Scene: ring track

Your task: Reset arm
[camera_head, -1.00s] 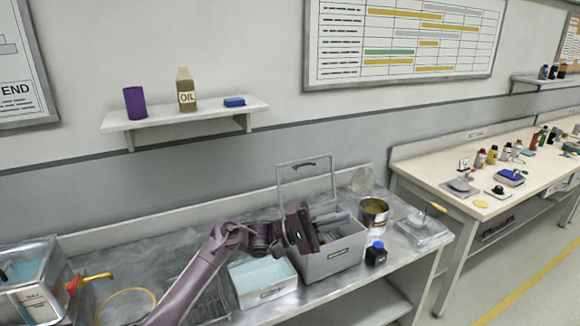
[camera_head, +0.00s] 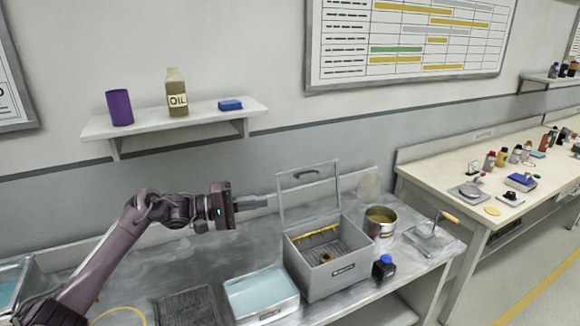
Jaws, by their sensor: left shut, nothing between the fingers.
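My left gripper (camera_head: 262,200) is held above the metal bench, its shut fingers pointing right, with nothing between them. My left arm (camera_head: 120,232) comes up from the lower left. The fingertips are beside the raised lid (camera_head: 309,191) of a grey box (camera_head: 327,282) on the bench; I cannot tell whether they touch it. The box stands open, with a yellow bar and a small brownish item inside. My right gripper is not in view.
A white tray of pale blue liquid (camera_head: 262,296), a dark rack (camera_head: 187,308), a metal can (camera_head: 380,224) and a blue-capped bottle (camera_head: 384,267) stand on the bench. A wall shelf (camera_head: 180,123) holds a purple cylinder, an oil bottle and a blue block.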

